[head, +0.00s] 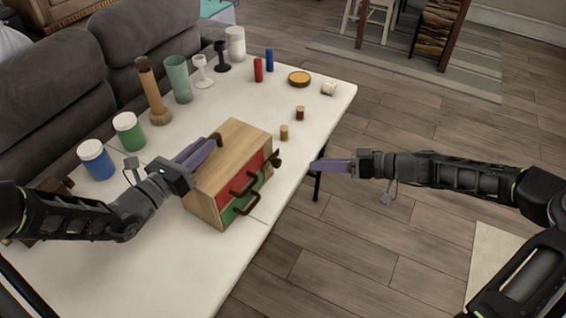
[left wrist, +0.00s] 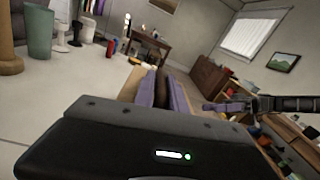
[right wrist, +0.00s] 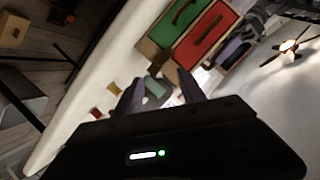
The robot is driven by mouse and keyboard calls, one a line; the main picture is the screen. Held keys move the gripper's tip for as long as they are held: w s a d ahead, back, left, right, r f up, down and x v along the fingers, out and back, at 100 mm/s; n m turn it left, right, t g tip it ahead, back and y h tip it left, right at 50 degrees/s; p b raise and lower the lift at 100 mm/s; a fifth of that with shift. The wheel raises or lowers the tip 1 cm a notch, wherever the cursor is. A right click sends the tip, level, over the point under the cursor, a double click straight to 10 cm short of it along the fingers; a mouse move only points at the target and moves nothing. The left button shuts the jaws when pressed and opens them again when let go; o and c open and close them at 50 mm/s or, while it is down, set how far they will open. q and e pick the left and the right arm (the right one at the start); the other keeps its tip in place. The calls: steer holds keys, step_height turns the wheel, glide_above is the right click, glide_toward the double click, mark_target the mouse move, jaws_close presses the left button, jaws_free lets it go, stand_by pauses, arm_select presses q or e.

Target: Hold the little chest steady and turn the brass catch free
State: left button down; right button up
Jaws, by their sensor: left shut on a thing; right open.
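The little wooden chest (head: 236,136) stands on the white table with a red drawer (head: 246,176) over a green drawer (head: 243,203), both with dark handles. A dark, brass-brown catch (head: 276,158) sticks out at the right end of its front. My left gripper (head: 212,142) is shut on a brown handle (head: 218,139) at the chest's far left side; its fingers hide most of it. My right gripper (head: 316,166) is open and empty, right of the catch and apart from it. In the right wrist view the drawer fronts (right wrist: 207,35) lie beyond its fingers.
Two small spools (head: 284,132) (head: 299,113) stand behind the catch. Jars (head: 96,160) (head: 128,132), a wooden candlestick (head: 153,95) and a green cup (head: 179,79) stand at the table's left. A grey sofa (head: 145,55) borders it.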

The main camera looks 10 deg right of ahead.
mark_target(280, 164)
steer(key=shift+a, duration=0.1)
steer(key=x, duration=1.2)
steer(key=shift+c, duration=0.2)
jaws_close()
